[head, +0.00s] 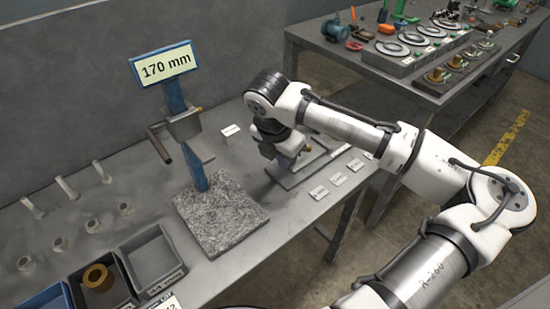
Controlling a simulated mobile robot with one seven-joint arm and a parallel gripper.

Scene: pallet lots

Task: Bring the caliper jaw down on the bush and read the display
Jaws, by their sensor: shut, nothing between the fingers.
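The caliper stand has a blue column (174,94) on a speckled granite base (220,218). Its display (166,66) reads 170 mm. A grey sliding jaw carriage (184,124) with a dark side handle (160,146) sits high on the column, well above the base. No bush shows on the visible granite. A brass ring-shaped bush (98,277) lies in a dark bin at the lower left. My gripper (286,160) is to the right of the stand, low over a flat grey tray (296,179), apart from the caliper. It is shut and empty; its fingertips are partly hidden.
Several grey tubes and short rings (60,244) stand at the bench's left. A grey bin (151,260) is at the front. Small label cards (338,179) lie near the right edge. A second bench (440,91) with dial fixtures stands behind my arm.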

